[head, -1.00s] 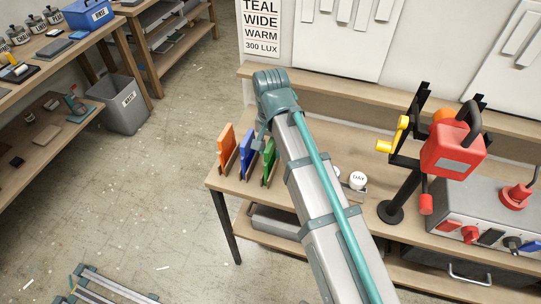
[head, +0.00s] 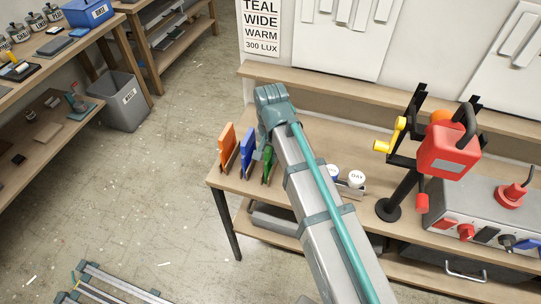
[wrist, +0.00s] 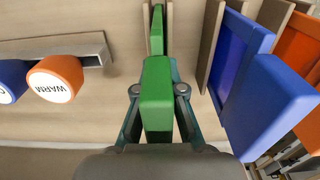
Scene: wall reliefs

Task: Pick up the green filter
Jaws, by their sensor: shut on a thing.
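The green filter (head: 267,165) stands upright at the right end of a row of coloured filters on the wooden table. In the wrist view the green filter (wrist: 157,90) lies between the two fingers of my gripper (wrist: 158,100), which is shut on it. In the head view my arm covers most of the gripper and part of the green filter. I cannot tell whether the filter is clear of its wooden slot.
A blue filter (head: 247,153) and an orange filter (head: 227,146) stand just left of it; the blue one (wrist: 270,100) is close beside my gripper. Labelled knobs (wrist: 55,78) sit on the other side. A red lamp (head: 450,150) on a black stand is farther right.

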